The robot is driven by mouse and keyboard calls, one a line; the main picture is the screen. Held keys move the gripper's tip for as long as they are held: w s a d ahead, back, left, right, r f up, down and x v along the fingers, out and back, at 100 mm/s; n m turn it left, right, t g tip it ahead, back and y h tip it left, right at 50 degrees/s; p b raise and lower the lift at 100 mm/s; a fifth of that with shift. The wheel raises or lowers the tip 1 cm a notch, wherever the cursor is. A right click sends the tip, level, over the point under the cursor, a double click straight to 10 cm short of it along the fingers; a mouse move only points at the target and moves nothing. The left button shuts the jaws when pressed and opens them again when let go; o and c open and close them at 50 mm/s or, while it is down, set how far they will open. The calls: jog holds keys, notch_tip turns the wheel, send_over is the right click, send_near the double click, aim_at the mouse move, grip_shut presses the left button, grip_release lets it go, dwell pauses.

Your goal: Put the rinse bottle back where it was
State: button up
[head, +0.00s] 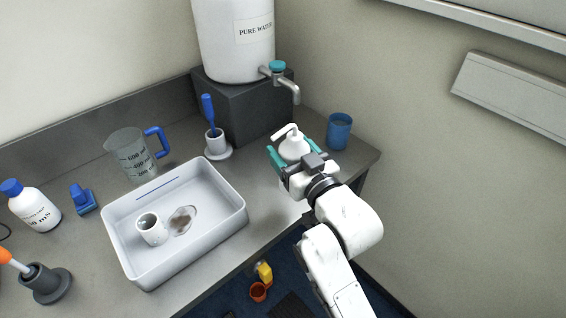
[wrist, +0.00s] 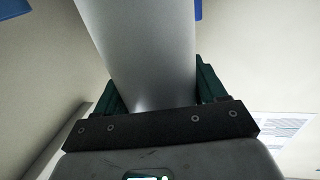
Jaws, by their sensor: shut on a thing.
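The rinse bottle (head: 291,146) is white with a bent spout on top. It is upright between the teal fingers of my gripper (head: 289,158), on the right part of the table in the head view. My gripper is shut on it. In the wrist view the bottle (wrist: 140,45) fills the middle as a pale body, with dark green fingers (wrist: 158,85) on both sides. The bottle's lower part is hidden behind my gripper in the head view, so I cannot tell whether it touches the table.
A blue cup (head: 339,131) stands close by on the right. A pure water tank (head: 235,40) with a tap (head: 285,80) stands on a dark block (head: 240,112) behind. A brush in a holder (head: 216,145), a measuring jug (head: 131,157) and a white tray (head: 222,222) with a mug are left.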

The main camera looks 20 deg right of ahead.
jog(key=w+f, duration=0.4)
jog(key=f, duration=0.4)
jog(key=shift+w+f+p, duration=0.35)
jog(key=shift+f+p, duration=0.05)
jog(key=shift+f, duration=0.1)
jog(key=shift+f, duration=0.15)
jog(key=o, duration=1.5)
